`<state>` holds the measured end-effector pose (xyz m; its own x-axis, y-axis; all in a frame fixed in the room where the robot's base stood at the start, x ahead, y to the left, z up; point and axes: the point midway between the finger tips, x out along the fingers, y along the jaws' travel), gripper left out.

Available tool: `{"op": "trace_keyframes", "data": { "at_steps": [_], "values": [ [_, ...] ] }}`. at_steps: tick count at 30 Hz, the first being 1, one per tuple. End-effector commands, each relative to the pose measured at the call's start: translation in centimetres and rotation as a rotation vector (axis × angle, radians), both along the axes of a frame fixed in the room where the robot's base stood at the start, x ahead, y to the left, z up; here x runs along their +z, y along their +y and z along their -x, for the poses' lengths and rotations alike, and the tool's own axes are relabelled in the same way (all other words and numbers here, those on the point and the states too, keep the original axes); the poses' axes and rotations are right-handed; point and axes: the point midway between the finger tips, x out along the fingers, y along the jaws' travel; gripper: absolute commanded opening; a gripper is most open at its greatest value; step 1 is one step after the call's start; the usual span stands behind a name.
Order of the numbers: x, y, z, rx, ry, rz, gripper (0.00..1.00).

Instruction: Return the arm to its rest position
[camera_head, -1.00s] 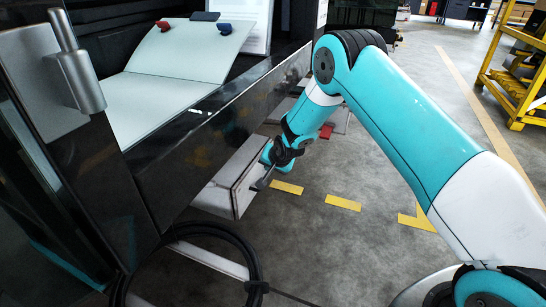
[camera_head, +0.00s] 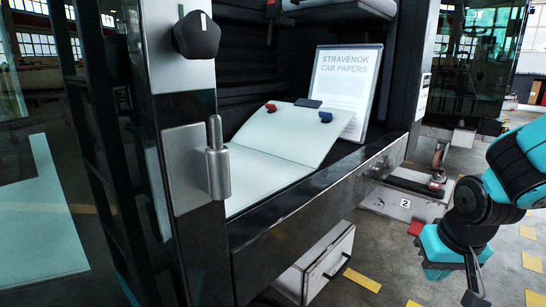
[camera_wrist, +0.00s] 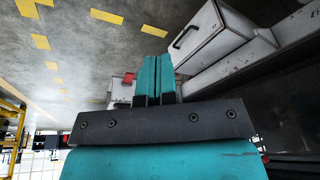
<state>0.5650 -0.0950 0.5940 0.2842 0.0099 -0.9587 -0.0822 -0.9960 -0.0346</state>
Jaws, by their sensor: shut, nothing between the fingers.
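My gripper (camera_wrist: 155,78) shows in the wrist view as two teal fingers pressed together with nothing between them. It hangs over the grey floor, apart from the white drawer boxes below the cab. In the head view my teal arm is folded at the right edge, with its dark wrist joint low in the picture. The fingertips are not clear there. The arm stands to the right of the cab sill, with a visible gap.
The black cab sill (camera_head: 310,205) runs along the middle. Below it are a white drawer (camera_head: 325,268) with a handle and a white step box (camera_head: 400,202) marked 2. A red block (camera_head: 416,228) lies near my arm. A folded white sheet (camera_head: 285,135) and a cab papers sign (camera_head: 345,85) stand inside.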

Motion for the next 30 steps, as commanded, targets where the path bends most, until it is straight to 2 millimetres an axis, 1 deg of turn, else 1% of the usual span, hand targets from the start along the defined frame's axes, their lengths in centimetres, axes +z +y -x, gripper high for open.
{"op": "trace_keyframes", "data": {
  "at_steps": [1, 2, 3, 5, 6, 8, 9, 11, 12, 14, 15, 20, 26, 27, 29, 30],
  "values": [
    [0.8, -0.3, 2.6, 0.032, 0.018, 0.014, 0.00],
    [1.0, -0.4, 4.1, 0.055, 0.033, 0.023, 0.00],
    [1.3, -0.6, 6.2, 0.084, 0.053, 0.032, 0.00],
    [3.8, 2.8, 6.9, 0.192, 0.057, -0.028, 0.00],
    [5.1, 4.9, 7.8, 0.262, 0.067, -0.069, 0.00],
    [7.0, 7.7, 9.5, 0.371, 0.080, -0.122, 0.00],
    [8.3, 9.4, 10.8, 0.448, 0.090, -0.152, 0.00],
    [10.3, 11.6, 13.0, 0.566, 0.107, -0.191, 0.00],
    [11.6, 12.9, 14.6, 0.648, 0.119, -0.213, 0.00],
    [13.6, 14.5, 17.4, 0.780, 0.137, -0.239, 0.00],
    [15.6, 14.2, 16.8, 0.753, 0.141, -0.237, 0.00],
    [20.6, 14.1, 16.6, 0.744, 0.143, -0.236, 0.00],
    [28.0, 14.0, 16.6, 0.741, 0.143, -0.236, 0.00],
    [29.5, 14.0, 16.6, 0.741, 0.142, -0.236, 0.00],
    [31.8, 14.0, 16.6, 0.741, 0.142, -0.236, 0.00],
    [33.3, 14.0, 16.6, 0.740, 0.142, -0.236, 0.00]
  ]
}}
